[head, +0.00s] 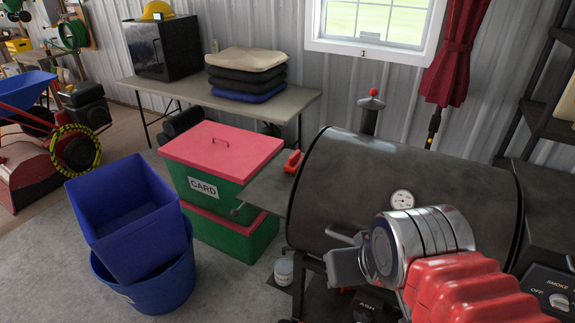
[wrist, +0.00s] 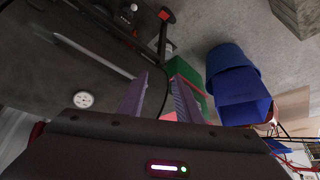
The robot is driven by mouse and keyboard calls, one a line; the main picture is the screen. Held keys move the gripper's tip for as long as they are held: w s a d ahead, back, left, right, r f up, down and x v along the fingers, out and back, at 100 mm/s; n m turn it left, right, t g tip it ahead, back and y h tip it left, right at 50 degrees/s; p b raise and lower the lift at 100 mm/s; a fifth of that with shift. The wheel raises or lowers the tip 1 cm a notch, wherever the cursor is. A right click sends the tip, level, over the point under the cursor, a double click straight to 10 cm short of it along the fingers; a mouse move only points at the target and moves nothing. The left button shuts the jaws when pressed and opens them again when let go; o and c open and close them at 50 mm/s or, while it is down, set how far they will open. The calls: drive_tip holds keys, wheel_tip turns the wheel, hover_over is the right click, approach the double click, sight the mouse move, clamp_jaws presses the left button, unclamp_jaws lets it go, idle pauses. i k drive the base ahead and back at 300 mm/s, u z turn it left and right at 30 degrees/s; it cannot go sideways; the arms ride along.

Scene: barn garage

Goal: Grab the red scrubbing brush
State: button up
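The red scrubbing brush (head: 292,161) lies on the grey side shelf (head: 270,190) at the left end of the barrel grill (head: 350,175) in the head view. My gripper (head: 345,268) is in front of the grill, lower and to the right of the brush, well apart from it. In the wrist view my gripper (wrist: 161,82) shows two fingers spread apart with nothing held between them. A bit of red shows low behind the fingers there; I cannot tell whether it is the brush or a bin lid.
Green bins with a red lid (head: 225,142) stand left of the shelf. Blue tubs (head: 120,215) stand further left; they also show in the wrist view (wrist: 240,95). A table (head: 290,100) with folded cushions (head: 245,75) is behind. Concrete floor is bare at the front left.

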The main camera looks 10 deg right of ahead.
sight(292, 167)
drive_tip(key=u, duration=0.05)
drive_tip(key=k, duration=0.65)
drive_tip(key=u, duration=0.4)
drive_tip(key=i, duration=1.1)
drive_tip(key=u, duration=1.1)
drive_tip(key=i, duration=0.65)
drive_tip(key=u, duration=0.45)
